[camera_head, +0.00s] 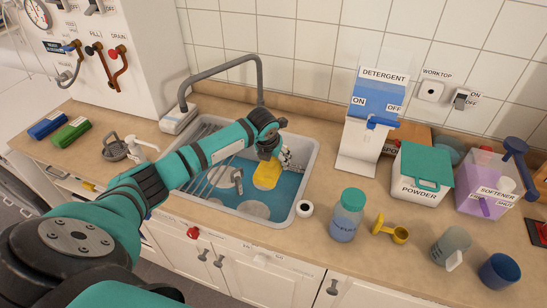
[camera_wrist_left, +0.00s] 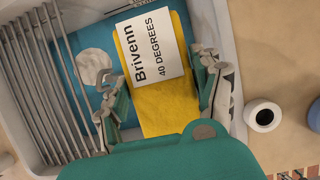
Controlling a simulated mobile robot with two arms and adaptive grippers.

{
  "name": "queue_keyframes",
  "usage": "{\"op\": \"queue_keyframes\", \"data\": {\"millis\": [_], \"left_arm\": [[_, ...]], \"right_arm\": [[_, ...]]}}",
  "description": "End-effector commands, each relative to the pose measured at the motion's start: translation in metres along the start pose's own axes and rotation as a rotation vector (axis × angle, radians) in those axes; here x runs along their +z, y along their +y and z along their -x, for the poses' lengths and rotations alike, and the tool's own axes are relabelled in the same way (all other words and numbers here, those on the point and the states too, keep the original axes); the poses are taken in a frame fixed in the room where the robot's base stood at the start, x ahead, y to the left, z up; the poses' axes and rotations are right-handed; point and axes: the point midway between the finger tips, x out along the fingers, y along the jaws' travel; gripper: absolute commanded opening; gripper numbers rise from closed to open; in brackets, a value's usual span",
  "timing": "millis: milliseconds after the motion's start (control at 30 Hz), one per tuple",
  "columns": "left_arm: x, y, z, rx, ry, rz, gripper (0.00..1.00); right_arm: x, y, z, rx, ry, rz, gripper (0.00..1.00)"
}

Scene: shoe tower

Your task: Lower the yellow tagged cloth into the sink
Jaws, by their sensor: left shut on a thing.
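The yellow cloth (camera_head: 266,175) hangs from my left gripper (camera_head: 272,153) over the sink (camera_head: 306,170). In the left wrist view the cloth (camera_wrist_left: 165,110) lies between the two fingers of the gripper (camera_wrist_left: 160,84), which is shut on it. Its white tag (camera_wrist_left: 153,50) reads "Brivenn 40 DEGREES". The blue sink bottom with pale round shapes shows below and beside the cloth. I cannot tell whether the cloth touches the bottom. My right gripper is not in view.
A wire rack (camera_head: 205,160) fills the sink's left side, and a tap (camera_head: 230,72) arches behind it. A small white cup-like thing (camera_head: 304,208) and a blue-filled jar (camera_head: 347,215) stand right of the sink. The detergent dispenser (camera_head: 370,115) stands farther right.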

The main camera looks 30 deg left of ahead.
Motion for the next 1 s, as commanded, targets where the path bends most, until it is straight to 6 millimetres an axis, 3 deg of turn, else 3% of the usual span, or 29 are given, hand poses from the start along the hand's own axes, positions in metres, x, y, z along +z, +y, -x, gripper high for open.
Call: {"op": "queue_keyframes", "data": {"millis": [100,1000], "left_arm": [[-0.0025,-0.0001,-0.007,0.0,-0.001,0.0,0.33],[0.0044,-0.0005,-0.0083,0.0,0.0,0.001,0.33]], "right_arm": [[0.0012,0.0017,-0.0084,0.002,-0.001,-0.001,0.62],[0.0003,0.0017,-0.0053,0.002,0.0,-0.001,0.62]]}}
